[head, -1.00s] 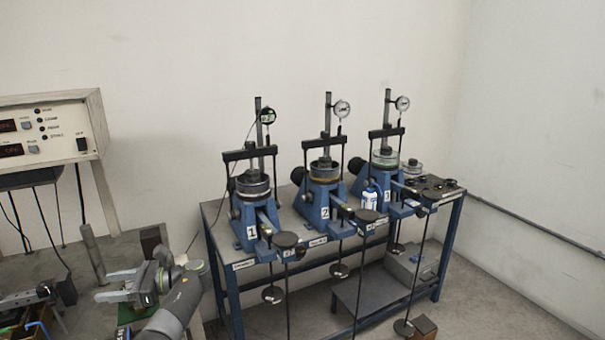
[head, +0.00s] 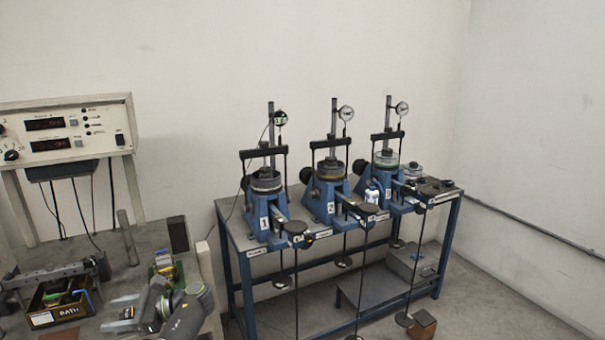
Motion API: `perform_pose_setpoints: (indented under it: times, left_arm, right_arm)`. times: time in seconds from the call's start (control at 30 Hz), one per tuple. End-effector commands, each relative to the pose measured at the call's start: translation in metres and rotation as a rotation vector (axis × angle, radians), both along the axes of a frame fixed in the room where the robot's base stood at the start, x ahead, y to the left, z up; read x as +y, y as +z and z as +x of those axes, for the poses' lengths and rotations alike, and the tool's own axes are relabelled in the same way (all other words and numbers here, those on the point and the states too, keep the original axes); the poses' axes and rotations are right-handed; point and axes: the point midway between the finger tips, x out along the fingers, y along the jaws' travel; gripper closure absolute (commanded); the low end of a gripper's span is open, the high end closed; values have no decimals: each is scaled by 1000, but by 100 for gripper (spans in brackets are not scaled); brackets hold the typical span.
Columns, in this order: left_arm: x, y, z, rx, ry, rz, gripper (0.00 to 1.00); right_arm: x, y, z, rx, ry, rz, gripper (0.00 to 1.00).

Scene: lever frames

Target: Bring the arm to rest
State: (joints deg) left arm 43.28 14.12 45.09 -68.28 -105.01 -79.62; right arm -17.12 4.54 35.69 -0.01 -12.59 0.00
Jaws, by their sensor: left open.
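My left gripper (head: 122,314) is low at the lower left, over the grey bench, with its two fingers pointing left and apart. Nothing shows between them. The wrist and forearm of my left arm come in from the bottom edge beside it. My right gripper is not in view. Three blue lever frames, numbered 1 (head: 265,215), 2 (head: 328,200) and 3 (head: 382,185), stand in a row on a blue-legged table (head: 232,238), well to the right of my left gripper.
The grey bench (head: 150,262) holds a dark bin marked BATH (head: 58,316), an upright metal bar (head: 128,238) and a dark block (head: 178,234). A control box (head: 65,130) with red displays stands behind. Weight hangers (head: 283,282) hang in front of the lever frames.

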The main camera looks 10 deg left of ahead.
Motion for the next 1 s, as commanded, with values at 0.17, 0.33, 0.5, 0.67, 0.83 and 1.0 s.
perform_pose_setpoints:
  times: [0.17,0.33,0.5,0.67,0.83,1.0]
  left_arm:
    - [-2,-36,-20,-112,-10,-64,48]
    - [-8,-80,-50,-271,-9,-161,48]
    - [-23,-132,-98,-507,23,-310,48]
    - [-44,-167,-149,-735,95,-459,48]
    - [-74,-184,-204,-965,213,-619,48]
    - [-107,-180,-258,-1177,368,-767,48]
  right_arm:
    - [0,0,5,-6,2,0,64]
    - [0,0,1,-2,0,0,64]
    - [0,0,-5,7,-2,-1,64]
    - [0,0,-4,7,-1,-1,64]
    - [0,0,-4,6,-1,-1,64]
    - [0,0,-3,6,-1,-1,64]
